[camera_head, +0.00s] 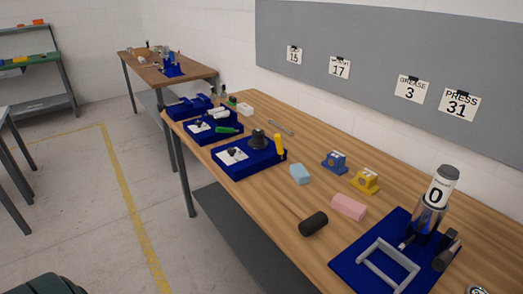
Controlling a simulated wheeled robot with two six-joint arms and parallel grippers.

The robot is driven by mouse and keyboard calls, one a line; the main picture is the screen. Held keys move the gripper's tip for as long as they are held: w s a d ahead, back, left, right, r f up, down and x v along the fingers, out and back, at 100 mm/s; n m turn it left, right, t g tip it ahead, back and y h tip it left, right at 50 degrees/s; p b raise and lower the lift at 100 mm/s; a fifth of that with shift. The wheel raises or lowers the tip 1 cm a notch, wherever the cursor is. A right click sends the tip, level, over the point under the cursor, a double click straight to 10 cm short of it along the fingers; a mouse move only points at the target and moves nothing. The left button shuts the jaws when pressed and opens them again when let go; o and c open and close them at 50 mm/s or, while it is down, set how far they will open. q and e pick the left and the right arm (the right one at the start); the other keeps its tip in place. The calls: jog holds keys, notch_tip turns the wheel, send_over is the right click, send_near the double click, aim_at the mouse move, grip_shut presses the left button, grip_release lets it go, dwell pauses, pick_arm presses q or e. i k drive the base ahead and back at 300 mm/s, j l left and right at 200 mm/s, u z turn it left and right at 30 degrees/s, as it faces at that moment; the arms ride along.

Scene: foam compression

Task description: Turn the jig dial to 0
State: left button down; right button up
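A blue jig plate (345,262) lies at the near right of the wooden table, with a pale frame (388,265) on it. A metal cylinder (428,215) stands upright at its back, with a white band (437,190) reading "0" and a grey cap. A dark knob-like part (448,247) sits beside the cylinder. I cannot tell for certain which part is the jig dial. Neither of my grippers is in view.
A black cylinder (313,223), pink block (349,207), light blue block (299,174), and blue (334,162) and yellow (366,181) holders lie mid-table. A round object (477,290) is cut off at bottom right. Wall cards read 15, 17, GREASE 3, PRESS 31.

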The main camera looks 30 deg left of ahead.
aim_at(231, 151)
jog(key=u, duration=1.25)
